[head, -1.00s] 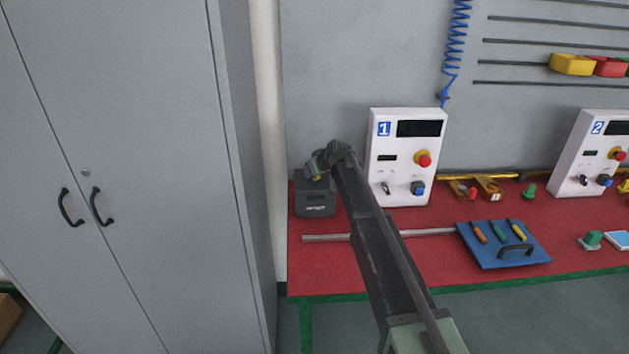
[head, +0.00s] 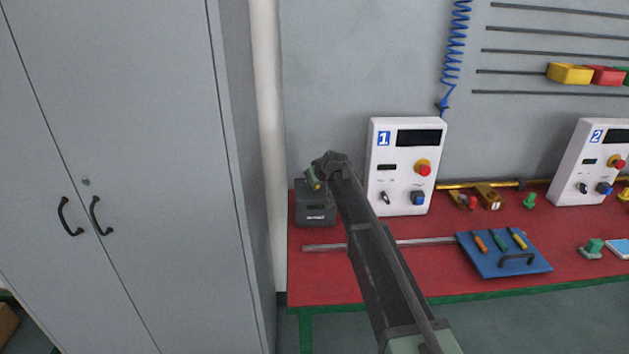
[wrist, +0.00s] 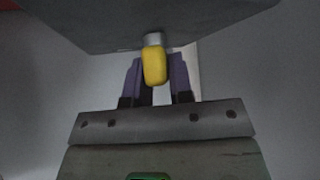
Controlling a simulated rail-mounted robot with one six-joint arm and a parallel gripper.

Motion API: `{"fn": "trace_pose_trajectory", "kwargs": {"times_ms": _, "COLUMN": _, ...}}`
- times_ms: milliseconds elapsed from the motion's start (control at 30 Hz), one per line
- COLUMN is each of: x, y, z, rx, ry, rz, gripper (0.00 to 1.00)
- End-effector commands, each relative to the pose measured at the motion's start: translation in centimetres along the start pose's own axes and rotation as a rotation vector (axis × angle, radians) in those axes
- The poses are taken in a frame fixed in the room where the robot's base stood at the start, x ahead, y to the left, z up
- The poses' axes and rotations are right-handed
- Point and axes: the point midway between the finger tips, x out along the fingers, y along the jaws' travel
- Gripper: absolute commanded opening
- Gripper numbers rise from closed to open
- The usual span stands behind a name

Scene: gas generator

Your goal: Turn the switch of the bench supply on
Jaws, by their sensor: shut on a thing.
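The bench supply appears to be the dark grey box (head: 315,212) at the left end of the red bench, with a pale label on its front. In the wrist view its dark surface (wrist: 150,22) fills the top. A yellow switch lever (wrist: 155,68) with a grey collar projects from that surface. My gripper (wrist: 154,74) has its two purple fingers on either side of the lever, shut on it. In the head view my gripper (head: 315,180) is over the box's upper part. My wrist hides some of the box, and the switch's setting cannot be told.
White panel 1 (head: 407,150) stands close to the right of my arm, and white panel 2 (head: 594,160) is farther right. A blue tray (head: 500,266) of tools and a metal rod (head: 325,247) lie on the red bench (head: 370,285). A grey cabinet (head: 130,120) stands left.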

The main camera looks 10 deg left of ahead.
Motion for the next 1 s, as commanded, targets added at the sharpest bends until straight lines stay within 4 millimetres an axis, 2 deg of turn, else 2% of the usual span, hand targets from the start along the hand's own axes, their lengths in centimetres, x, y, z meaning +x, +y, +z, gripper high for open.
{"fn": "trace_pose_trajectory", "kwargs": {"times_ms": 1000, "x": 0.07, "y": -0.06, "z": 0.00, "rx": 0.592, "ry": -0.002, "rz": 0.594, "gripper": 0.00}}
